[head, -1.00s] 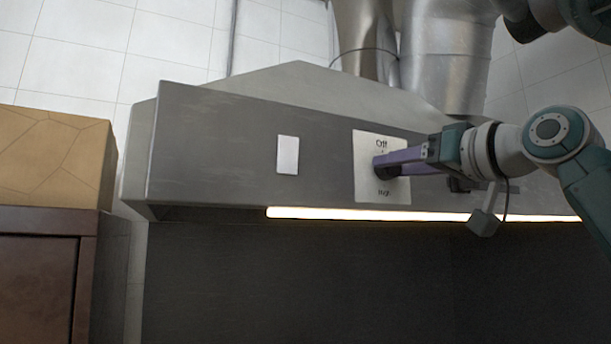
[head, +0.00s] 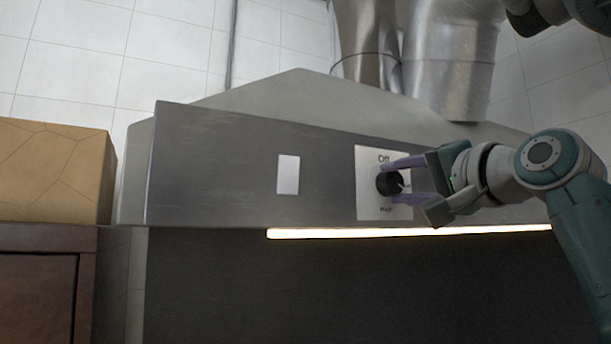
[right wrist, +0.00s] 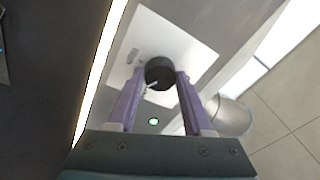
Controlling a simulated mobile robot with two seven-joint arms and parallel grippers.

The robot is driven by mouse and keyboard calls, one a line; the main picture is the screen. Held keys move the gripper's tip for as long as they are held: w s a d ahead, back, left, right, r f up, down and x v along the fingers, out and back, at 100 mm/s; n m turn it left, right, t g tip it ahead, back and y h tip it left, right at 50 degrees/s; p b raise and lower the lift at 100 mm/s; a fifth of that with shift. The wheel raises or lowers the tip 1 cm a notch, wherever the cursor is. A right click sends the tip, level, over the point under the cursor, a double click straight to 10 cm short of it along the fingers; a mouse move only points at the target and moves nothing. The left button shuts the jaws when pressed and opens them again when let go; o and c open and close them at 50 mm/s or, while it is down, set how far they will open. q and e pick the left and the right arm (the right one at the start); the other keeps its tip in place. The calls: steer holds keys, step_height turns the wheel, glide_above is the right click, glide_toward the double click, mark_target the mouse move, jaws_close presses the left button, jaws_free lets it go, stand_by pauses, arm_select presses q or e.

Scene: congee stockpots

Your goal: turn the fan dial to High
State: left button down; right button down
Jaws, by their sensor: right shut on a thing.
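The black round fan dial (head: 388,184) sits on a white plate (head: 368,208) on the front of the grey hood. The plate reads "Off" above the dial and has a small blurred label below it. A pale mark on the dial faces right in the head view. My right gripper (head: 390,182) has one purple finger above the dial and one below, shut on it. In the right wrist view the dial (right wrist: 159,72) sits between the two fingertips. My left gripper is not in view.
A blank white plate (head: 288,174) is left of the dial on the hood front (head: 215,165). A lit strip (head: 340,233) runs along the hood's lower edge. A tan box (head: 50,170) stands on a brown cabinet (head: 40,290) at left.

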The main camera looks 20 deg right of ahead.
steer(key=m+p, duration=0.1)
steer(key=m, duration=0.2)
steer(key=shift+m+h+p, duration=0.3)
steer(key=shift+m+h, duration=0.1)
steer(key=shift+m, duration=0.7)
steer(key=m, duration=0.3)
steer(key=shift+a+m+g, duration=0.1)
steer(key=shift+m+g, duration=0.2)
steer(key=shift+g, duration=0.1)
steer(key=shift+r+m, duration=0.1)
steer(key=shift+m, duration=1.6)
steer(key=shift+c, duration=1.6)
jaws_free()
steer(key=shift+s, duration=0.1)
